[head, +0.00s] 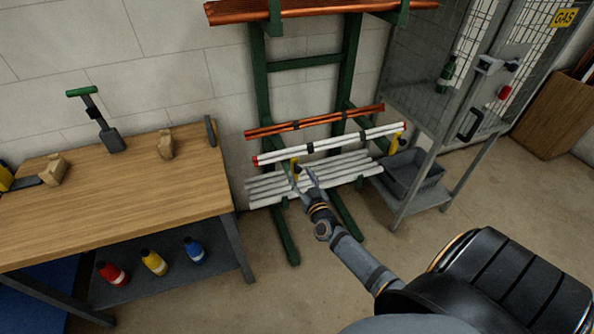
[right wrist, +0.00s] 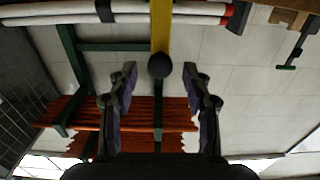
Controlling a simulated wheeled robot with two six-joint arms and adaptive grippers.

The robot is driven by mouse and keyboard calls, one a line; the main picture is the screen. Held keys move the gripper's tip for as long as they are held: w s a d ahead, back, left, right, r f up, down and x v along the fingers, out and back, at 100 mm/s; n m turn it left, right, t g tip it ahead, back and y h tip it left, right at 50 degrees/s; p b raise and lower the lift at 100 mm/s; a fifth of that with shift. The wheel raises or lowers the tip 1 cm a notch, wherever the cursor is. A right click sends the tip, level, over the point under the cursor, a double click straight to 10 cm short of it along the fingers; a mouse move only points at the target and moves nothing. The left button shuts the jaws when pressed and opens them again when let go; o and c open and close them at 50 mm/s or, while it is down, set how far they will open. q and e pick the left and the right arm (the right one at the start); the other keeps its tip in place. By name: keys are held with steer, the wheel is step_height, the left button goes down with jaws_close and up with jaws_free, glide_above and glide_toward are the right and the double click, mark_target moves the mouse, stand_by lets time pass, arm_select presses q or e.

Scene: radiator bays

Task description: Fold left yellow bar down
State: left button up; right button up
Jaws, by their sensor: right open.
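The left yellow bar (head: 295,168) stands in front of the white pipes near their left end on the green rack. In the right wrist view the yellow bar (right wrist: 160,28) crosses the white pipes and ends in a dark round knob. My right gripper (head: 307,176) is close beside the bar. In the right wrist view my right gripper (right wrist: 159,78) is open, with the knob lying between and just beyond its fingertips in the picture; I see no contact. A second yellow bar (head: 394,144) stands at the right end of the pipes. My left gripper is out of view.
The green rack (head: 262,90) also holds copper pipes (head: 315,121) above the white pipes (head: 330,144). A wooden workbench (head: 120,190) is at left. A mesh gas cage (head: 425,80) and grey crate (head: 412,174) are at right. Floor in front is clear.

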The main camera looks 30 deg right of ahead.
mark_target(299, 171)
steer(key=shift+b+x, duration=0.3)
steer(key=shift+x, duration=1.4)
steer(key=shift+r, duration=0.1)
jaws_close()
